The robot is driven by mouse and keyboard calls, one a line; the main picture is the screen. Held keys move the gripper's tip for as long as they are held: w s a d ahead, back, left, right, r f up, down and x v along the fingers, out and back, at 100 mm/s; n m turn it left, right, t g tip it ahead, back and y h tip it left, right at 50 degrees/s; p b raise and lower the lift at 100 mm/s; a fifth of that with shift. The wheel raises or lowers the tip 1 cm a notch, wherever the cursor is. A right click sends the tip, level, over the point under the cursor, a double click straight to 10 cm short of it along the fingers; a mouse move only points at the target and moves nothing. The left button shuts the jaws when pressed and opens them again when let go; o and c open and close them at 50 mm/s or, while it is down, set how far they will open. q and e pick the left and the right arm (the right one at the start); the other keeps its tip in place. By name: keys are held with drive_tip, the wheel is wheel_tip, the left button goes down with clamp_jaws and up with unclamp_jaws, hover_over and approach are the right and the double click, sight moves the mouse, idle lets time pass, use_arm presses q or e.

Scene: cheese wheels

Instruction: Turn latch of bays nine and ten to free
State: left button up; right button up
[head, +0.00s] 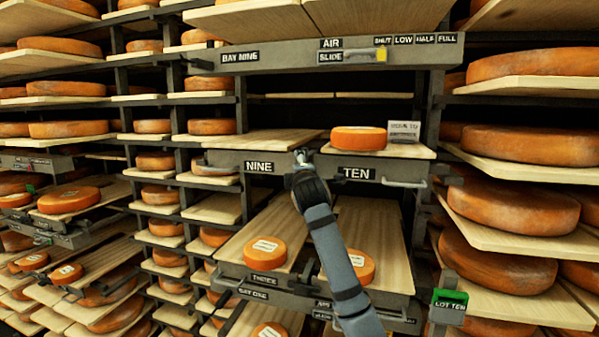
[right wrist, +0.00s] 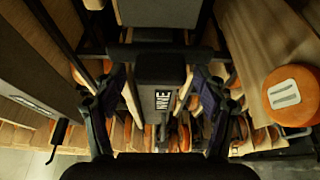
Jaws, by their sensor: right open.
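Bays nine and ten sit side by side behind a grey front rail, with the NINE label (head: 259,167) on the left and the TEN label (head: 358,174) on the right. My right gripper (head: 301,156) is at the rail between the two labels and hides the latch area in the head view. In the right wrist view my right gripper (right wrist: 157,98) is open. My left gripper is not in view.
An orange cheese wheel (head: 358,139) and a small sign (head: 404,131) stand on bay ten's board. A pull handle (head: 404,183) juts from its front. Below are boards with labelled wheels (head: 265,251). Above is a rail with an AIR slide and yellow tab (head: 381,56).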

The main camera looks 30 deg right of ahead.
drive_tip(key=v, duration=1.2)
drive_tip(key=shift+d, duration=0.1)
drive_tip(key=shift+f, duration=0.1)
